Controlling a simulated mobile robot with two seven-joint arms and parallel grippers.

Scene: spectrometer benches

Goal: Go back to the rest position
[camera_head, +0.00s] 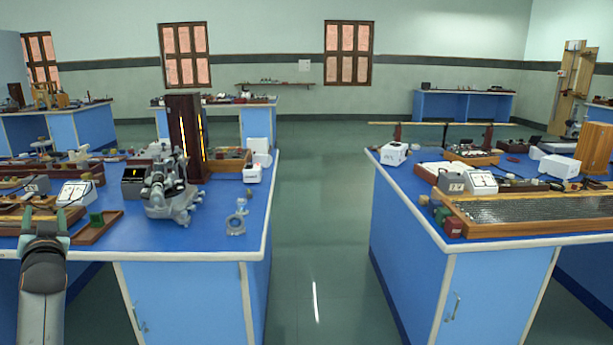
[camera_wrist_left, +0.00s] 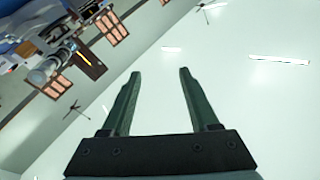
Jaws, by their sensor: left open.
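My left gripper (camera_head: 43,222) comes in at the lower left of the head view, at the front edge of the left blue bench (camera_head: 190,244). In the left wrist view my left gripper (camera_wrist_left: 157,85) has its two green fingers spread apart with nothing between them. Behind the fingers that view shows mostly pale ceiling, so the gripper points upward. My right gripper is in neither view.
The left bench holds a grey spectrometer (camera_head: 172,200), a dark wooden lamp housing (camera_head: 186,135), a small wooden tray (camera_head: 97,228) and a glass piece (camera_head: 236,222). The right bench (camera_head: 410,236) holds a long framed board (camera_head: 530,212). Open floor (camera_head: 318,250) lies between the benches.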

